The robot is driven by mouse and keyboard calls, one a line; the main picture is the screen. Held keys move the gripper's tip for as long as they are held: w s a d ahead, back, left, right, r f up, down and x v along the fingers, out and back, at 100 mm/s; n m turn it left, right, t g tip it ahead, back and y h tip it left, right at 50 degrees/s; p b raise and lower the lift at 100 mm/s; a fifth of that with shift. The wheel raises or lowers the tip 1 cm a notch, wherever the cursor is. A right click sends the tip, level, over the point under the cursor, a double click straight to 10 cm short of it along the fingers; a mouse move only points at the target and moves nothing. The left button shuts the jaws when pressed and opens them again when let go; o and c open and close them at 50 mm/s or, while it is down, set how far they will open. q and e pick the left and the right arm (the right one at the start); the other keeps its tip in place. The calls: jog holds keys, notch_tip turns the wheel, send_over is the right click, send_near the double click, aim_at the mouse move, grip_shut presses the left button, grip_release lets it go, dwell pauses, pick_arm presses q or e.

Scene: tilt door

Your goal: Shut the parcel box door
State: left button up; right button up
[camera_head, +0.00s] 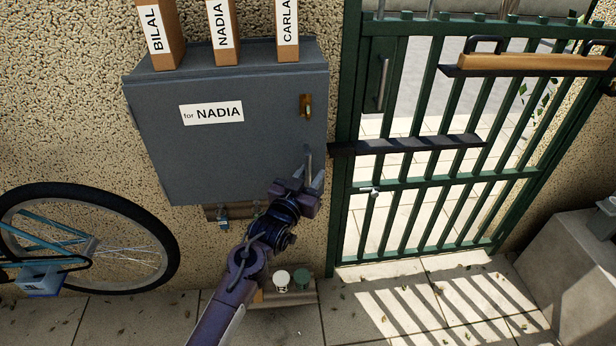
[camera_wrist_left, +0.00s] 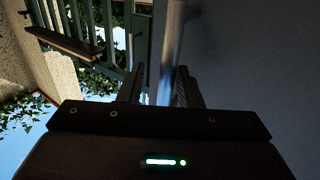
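The grey parcel box (camera_head: 160,70) is on the wall. Its grey door (camera_head: 215,160) bears the label "for NADIA" (camera_head: 211,113) and faces me. The door looks flat against the box; I cannot tell if a small gap is left. A brass latch (camera_head: 306,106) is at its upper right. A metal bar handle (camera_head: 308,155) is at its lower right and also shows in the left wrist view (camera_wrist_left: 172,45). My left gripper (camera_head: 308,178) is at this handle, fingers apart, with the bar seen between them; contact is unclear. My right gripper is not in view.
A green barred gate (camera_head: 440,183) stands right of the box. Labelled wooden blocks (camera_head: 223,40) stand on top of the box. A bicycle (camera_head: 90,240) leans at the left. Small pots (camera_head: 302,278) sit below the box, and a concrete block (camera_head: 570,275) is at the right.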

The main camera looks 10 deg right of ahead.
pick_arm(q)
jog(key=shift+w+a, duration=0.1)
jog(key=shift+s+a, duration=0.35)
jog(key=shift+s, duration=0.05)
jog(key=b+v, duration=0.1)
jog(key=v, duration=0.5)
jog(key=shift+s, duration=0.35)
jog(key=shift+a, duration=0.1)
